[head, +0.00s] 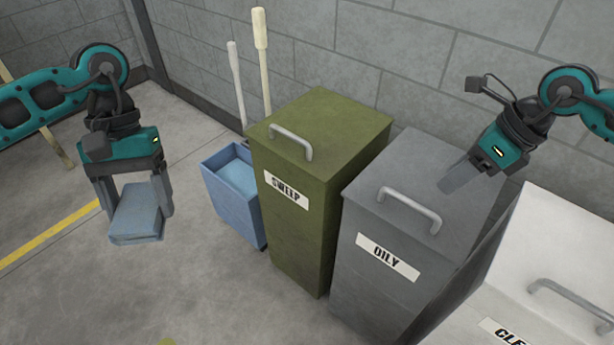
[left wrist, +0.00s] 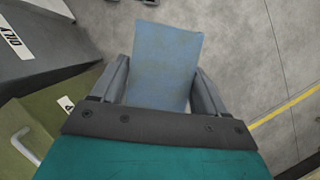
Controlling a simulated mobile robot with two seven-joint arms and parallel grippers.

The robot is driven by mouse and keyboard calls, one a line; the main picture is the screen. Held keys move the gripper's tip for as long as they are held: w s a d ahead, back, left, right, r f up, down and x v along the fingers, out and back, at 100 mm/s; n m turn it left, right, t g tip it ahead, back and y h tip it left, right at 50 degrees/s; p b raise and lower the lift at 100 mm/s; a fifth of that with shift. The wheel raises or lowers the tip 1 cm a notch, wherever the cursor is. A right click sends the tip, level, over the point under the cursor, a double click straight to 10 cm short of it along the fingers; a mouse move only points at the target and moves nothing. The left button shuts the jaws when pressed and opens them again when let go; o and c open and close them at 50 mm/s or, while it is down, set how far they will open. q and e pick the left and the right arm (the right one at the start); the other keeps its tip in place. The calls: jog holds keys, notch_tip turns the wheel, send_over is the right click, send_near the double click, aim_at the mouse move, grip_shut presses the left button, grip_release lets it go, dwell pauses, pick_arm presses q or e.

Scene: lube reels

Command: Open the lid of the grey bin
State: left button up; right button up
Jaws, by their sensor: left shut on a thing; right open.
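The grey bin (head: 386,262) stands between the green bin and the white bin and carries an "OILY" label. Its lid (head: 385,185) is closed, with a grey bar handle (head: 411,205) on top. My right gripper (head: 450,187) is open above the right part of the grey lid, to the right of the handle; I cannot tell if it touches the lid. My left gripper (head: 140,208) is shut on a folded blue cloth (head: 138,215), held over the floor at the left. The cloth also shows between the fingers in the left wrist view (left wrist: 163,65).
The green "SWEEP" bin (head: 295,235) stands left of the grey bin, its lid closed. The white bin (head: 540,265) stands close on the right. A blue bucket (head: 225,190) with upright handles sits left of the green bin. A block wall (head: 400,50) is behind.

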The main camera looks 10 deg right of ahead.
aim_at(416, 204)
jog(key=x, duration=0.8)
jog(key=shift+a+f+b, duration=0.1)
jog(key=shift+f+b, duration=0.05)
jog(key=shift+b, duration=0.2)
grip_shut()
